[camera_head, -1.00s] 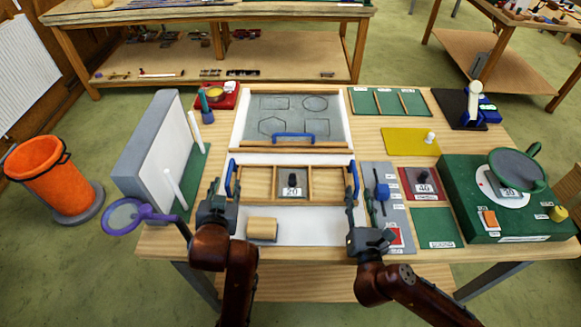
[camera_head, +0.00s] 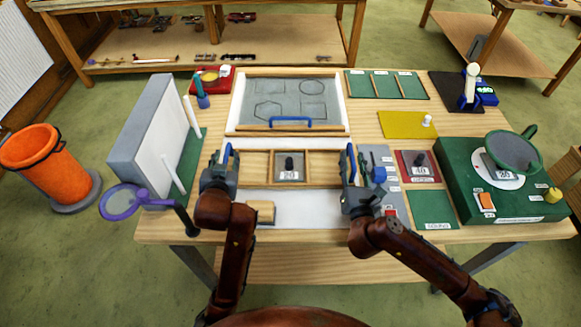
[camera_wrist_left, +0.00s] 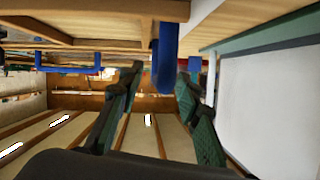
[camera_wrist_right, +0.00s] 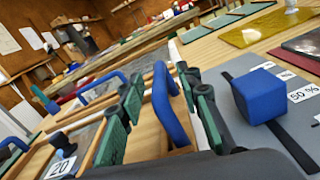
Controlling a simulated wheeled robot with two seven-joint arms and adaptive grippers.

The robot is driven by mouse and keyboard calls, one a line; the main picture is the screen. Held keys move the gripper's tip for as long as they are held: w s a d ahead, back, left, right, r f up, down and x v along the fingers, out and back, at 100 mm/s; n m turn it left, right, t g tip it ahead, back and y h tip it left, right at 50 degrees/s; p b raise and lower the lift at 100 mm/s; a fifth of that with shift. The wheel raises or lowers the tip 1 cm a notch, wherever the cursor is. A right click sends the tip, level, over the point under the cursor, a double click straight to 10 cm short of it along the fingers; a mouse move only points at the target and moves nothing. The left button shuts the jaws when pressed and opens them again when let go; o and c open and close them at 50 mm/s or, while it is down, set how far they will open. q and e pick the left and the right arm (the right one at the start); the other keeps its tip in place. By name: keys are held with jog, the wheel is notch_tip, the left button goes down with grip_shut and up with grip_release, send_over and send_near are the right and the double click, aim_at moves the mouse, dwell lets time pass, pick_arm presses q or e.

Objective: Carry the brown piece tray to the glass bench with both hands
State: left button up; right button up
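The brown piece tray (camera_head: 322,167) lies on the table in front of me. It is wooden with compartments and a blue handle at each end. A black weight marked 20 (camera_head: 289,170) stands in its middle compartment. My left gripper (camera_head: 220,166) is at the left handle; in the left wrist view its fingers are apart, with the blue handle (camera_wrist_left: 166,60) between them. My right gripper (camera_head: 350,172) is at the right handle; its fingers are apart on either side of the blue handle (camera_wrist_right: 165,105). I cannot make out which thing is the glass bench.
A glass panel frame with a blue handle (camera_head: 290,122) lies just behind the tray. A white-faced upright board (camera_head: 165,125) stands left, with a purple magnifier (camera_head: 122,203). A wooden block (camera_head: 262,211) lies in front. A grey strip with a blue cube (camera_wrist_right: 262,95) is at right.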

pick_arm(q)
jog(key=shift+w+a+f, duration=0.1)
jog(key=shift+w+f, duration=0.15)
jog(key=shift+w, duration=0.4)
pick_arm(e)
jog(key=shift+w, duration=0.75)
pick_arm(q)
jog(key=shift+c, duration=0.3)
pick_arm(e)
jog(key=shift+c, duration=0.3)
pick_arm(q)
grip_shut()
pick_arm(e)
grip_shut()
pick_arm(q)
jog(key=shift+r, duration=0.1)
pick_arm(e)
jog(key=shift+r, duration=0.15)
